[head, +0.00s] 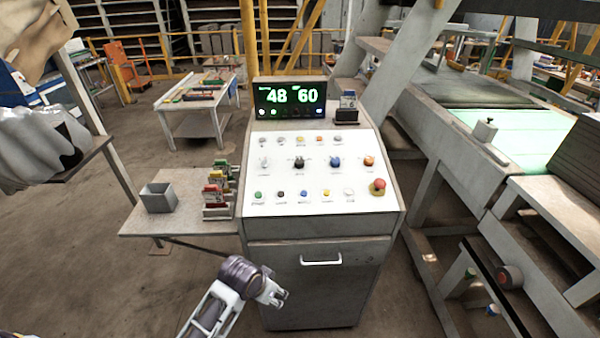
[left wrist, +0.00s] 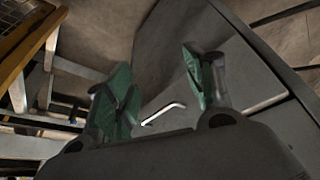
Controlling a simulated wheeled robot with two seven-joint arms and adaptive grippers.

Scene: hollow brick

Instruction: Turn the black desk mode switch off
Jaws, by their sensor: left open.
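The control desk (head: 320,225) stands in the middle of the head view, with a sloped white panel of knobs and buttons. The black switch (head: 299,163) is a dark knob in the panel's middle row, between a grey knob and a blue one. Its exact setting is too small to read. My left gripper (head: 276,292) is low in front of the desk cabinet, well below the panel and apart from the switch. In the left wrist view its green fingers (left wrist: 160,92) are spread and empty, with the cabinet handle (left wrist: 163,113) beyond them. My right gripper is not in view.
A red emergency button (head: 377,187) sits at the panel's right edge. A lit display (head: 290,97) stands behind the panel. A side shelf (head: 180,222) on the left bears a grey box (head: 158,197) and card holders (head: 218,195). Stairs and machinery crowd the right side.

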